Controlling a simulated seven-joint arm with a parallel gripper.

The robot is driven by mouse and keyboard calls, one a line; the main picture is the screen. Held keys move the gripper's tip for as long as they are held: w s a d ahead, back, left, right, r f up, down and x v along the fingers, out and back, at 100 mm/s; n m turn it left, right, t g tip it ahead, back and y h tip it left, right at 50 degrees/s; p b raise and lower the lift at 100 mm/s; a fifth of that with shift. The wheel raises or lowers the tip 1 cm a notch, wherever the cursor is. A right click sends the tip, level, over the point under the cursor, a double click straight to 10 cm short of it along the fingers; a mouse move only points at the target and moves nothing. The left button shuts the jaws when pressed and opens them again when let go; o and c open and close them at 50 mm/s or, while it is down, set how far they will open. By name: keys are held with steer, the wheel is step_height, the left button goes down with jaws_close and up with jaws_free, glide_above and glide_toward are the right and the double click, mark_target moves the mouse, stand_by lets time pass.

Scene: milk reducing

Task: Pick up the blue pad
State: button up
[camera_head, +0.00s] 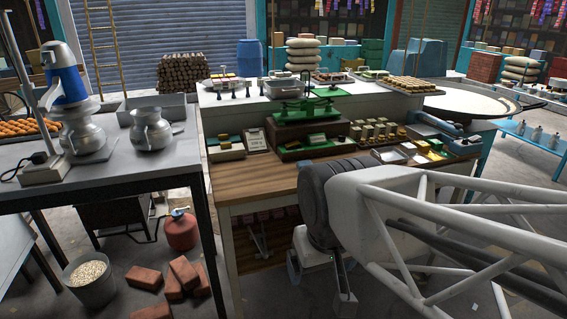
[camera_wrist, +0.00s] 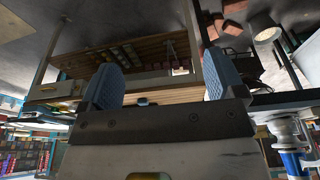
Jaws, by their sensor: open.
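My gripper (camera_head: 322,285) hangs in front of the wooden counter, well right of that vessel. In the wrist view its two blue-grey fingers (camera_wrist: 163,83) stand wide apart with nothing held between them.
A round metal pot (camera_head: 150,132) and a grey tray (camera_head: 155,108) share the grey table (camera_head: 150,172). The wooden counter (camera_head: 255,180) holds a green scale (camera_head: 305,110) and small goods. Bricks (camera_head: 183,272), a bucket (camera_head: 90,282) and a red can (camera_head: 181,232) stand on the floor.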

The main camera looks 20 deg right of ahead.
steer(key=w+d+r+n, duration=0.2)
steer(key=w+r, duration=0.1)
steer(key=w, duration=0.6)
steer(key=w+d+r+n, duration=0.1)
steer(key=w+r+n, duration=0.2)
steer(key=w, duration=0.5)
steer(key=n+g, duration=0.3)
steer(key=n, duration=1)
glide_above(305, 162)
steer(key=s, duration=0.1)
steer(key=f, duration=1.6)
steer(key=shift+a+f, duration=0.25)
steer(key=shift+a, duration=0.1)
steer(key=shift+w+d+f, duration=0.25)
steer(key=shift+w+f, duration=0.05)
steer(key=shift+f, duration=1.3)
